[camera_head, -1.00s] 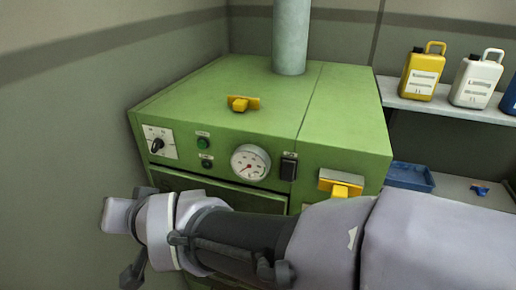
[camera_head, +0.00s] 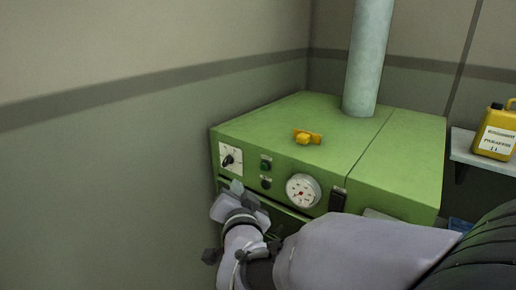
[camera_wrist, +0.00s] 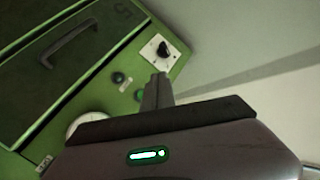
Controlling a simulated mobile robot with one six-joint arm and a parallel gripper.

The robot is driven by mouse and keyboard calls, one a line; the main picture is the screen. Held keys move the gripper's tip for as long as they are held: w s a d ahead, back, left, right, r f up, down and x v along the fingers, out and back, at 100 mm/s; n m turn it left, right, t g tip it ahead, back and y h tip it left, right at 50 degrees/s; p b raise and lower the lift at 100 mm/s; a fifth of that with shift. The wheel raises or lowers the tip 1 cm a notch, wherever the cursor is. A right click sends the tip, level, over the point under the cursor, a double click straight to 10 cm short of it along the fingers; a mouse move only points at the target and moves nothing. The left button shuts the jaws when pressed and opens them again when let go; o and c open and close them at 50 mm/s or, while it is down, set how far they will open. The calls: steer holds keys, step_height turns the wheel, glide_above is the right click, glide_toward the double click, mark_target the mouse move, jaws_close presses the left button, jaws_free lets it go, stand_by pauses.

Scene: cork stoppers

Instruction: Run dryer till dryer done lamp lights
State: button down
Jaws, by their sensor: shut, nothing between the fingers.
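The green dryer (camera_head: 290,125) stands in the room's corner. On its front, a black rotary knob (camera_head: 229,161) sits on a white plate at the left; it also shows in the wrist view (camera_wrist: 165,50). Beside it are two small round green lamps or buttons, one upper (camera_head: 265,166) and one lower (camera_head: 265,183). Both look dark, and their labels are unreadable. My gripper (camera_head: 237,187) is shut and empty, just below the knob in the head view. In the wrist view its fingertips (camera_wrist: 158,82) point toward the knob plate; contact is not visible.
A round dial gauge (camera_head: 303,190) and a black switch (camera_head: 338,200) are further right on the front. A yellow handle (camera_head: 305,137) and a grey pipe (camera_head: 368,60) are on top. A yellow canister (camera_head: 497,132) stands on a shelf at right. The wall is close on the left.

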mark_target(264, 167)
steer(key=w+d, duration=0.4)
steer(key=w, duration=0.1)
steer(key=shift+w+d, duration=0.2)
steer(key=shift+w, duration=0.05)
steer(key=shift+b, duration=0.35)
stand_by(1.6)
steer(key=shift+w+d+b, duration=0.3)
steer(key=shift+w+b, duration=0.05)
steer(key=shift+b, duration=0.05)
steer(key=shift+w+d+b, duration=0.25)
steer(key=shift+w+b, duration=0.05)
steer(key=shift+b, duration=0.05)
stand_by(0.6)
steer(key=shift+a, duration=0.1)
steer(key=shift+s+a+b, duration=0.45)
steer(key=shift+s, duration=0.2)
